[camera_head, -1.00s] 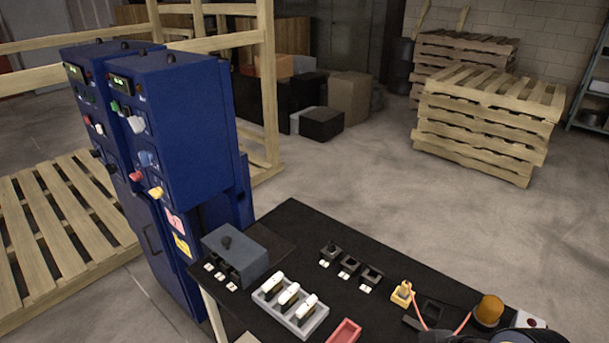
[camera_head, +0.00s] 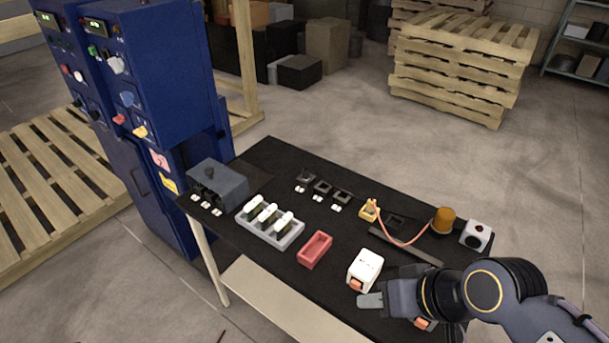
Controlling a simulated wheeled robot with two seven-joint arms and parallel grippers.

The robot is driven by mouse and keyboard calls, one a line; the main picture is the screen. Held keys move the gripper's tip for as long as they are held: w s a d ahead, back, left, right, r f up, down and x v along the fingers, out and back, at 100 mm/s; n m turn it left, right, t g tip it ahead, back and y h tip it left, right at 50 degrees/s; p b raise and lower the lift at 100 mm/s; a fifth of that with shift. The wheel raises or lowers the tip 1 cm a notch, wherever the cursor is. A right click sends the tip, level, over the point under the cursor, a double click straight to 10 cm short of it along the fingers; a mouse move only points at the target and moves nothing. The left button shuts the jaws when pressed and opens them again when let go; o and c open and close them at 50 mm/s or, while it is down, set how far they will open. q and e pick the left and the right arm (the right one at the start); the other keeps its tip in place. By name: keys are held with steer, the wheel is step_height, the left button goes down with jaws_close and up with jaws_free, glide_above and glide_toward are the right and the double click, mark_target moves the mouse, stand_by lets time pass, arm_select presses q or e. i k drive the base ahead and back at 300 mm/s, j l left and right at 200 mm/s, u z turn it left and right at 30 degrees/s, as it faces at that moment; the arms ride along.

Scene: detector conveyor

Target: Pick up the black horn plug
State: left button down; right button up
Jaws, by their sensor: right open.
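A small black plug-like piece (camera_head: 306,177) stands in the leftmost of several black sockets at the back of the black table (camera_head: 285,150); it may be the black horn plug, but it is too small to tell. The sockets have white labels in front. My right gripper (camera_head: 371,301) is at the table's front right, beside a white box with an orange part (camera_head: 366,268). It is open, with nothing visible between its fingers, and is well apart from the sockets. My left gripper is not in view.
A yellow plug (camera_head: 369,209) with a red cable, an amber beacon (camera_head: 444,219) and a white box with a round black face (camera_head: 476,236) are at right. A red tray (camera_head: 315,249), grey rack (camera_head: 258,231) and grey box (camera_head: 218,180) are further left. A blue cabinet (camera_head: 155,100) stands behind.

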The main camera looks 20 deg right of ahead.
mark_target(306, 173)
steer(key=i+j, duration=0.4)
steer(key=i, duration=0.15)
steer(key=i+j, duration=0.4)
steer(key=i, duration=0.2)
